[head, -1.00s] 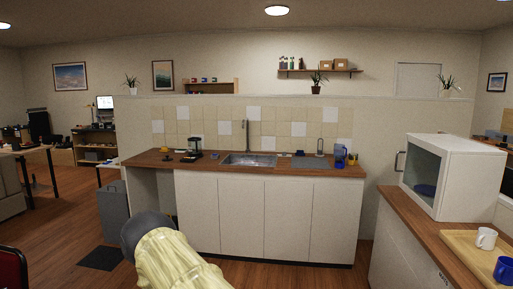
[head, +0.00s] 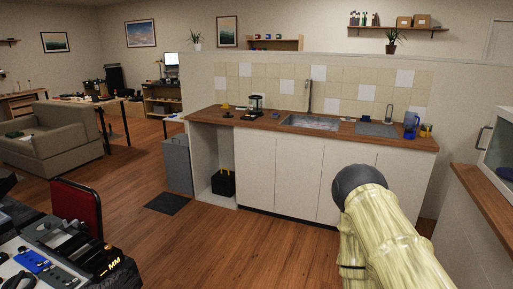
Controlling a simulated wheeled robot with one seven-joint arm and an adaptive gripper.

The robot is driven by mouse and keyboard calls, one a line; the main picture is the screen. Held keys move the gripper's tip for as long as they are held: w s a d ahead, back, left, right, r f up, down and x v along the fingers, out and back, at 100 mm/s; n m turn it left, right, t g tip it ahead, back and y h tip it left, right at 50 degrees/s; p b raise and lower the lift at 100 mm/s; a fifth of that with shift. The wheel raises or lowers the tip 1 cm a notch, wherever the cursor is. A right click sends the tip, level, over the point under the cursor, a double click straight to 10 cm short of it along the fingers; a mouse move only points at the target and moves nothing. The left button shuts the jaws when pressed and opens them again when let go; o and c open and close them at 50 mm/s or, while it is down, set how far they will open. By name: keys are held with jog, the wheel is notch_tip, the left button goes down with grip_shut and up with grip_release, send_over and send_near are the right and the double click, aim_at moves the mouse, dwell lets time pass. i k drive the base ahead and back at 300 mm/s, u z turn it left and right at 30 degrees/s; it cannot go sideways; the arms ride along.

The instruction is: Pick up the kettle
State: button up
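No kettle can be made out for certain. A blue jug-like vessel (head: 411,125) stands upright at the right end of the wooden counter (head: 228,118); it may be the kettle, but it is too small to tell. A black appliance (head: 256,105) stands on the counter left of the sink. My arm, in a pale yellow cover with a dark rounded joint, rises at the lower right in front of the cabinets. My gripper's fingers do not show.
The sink (head: 312,122) is mid-counter. A white cabinet-like box (head: 498,150) stands at the right edge. A console (head: 60,255) and red chair (head: 77,207) stand at lower left, a sofa (head: 55,140) behind. Floor before the counter is mostly clear.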

aim_at(255, 102)
jog(key=i, duration=4.25)
jog(key=z, duration=0.2)
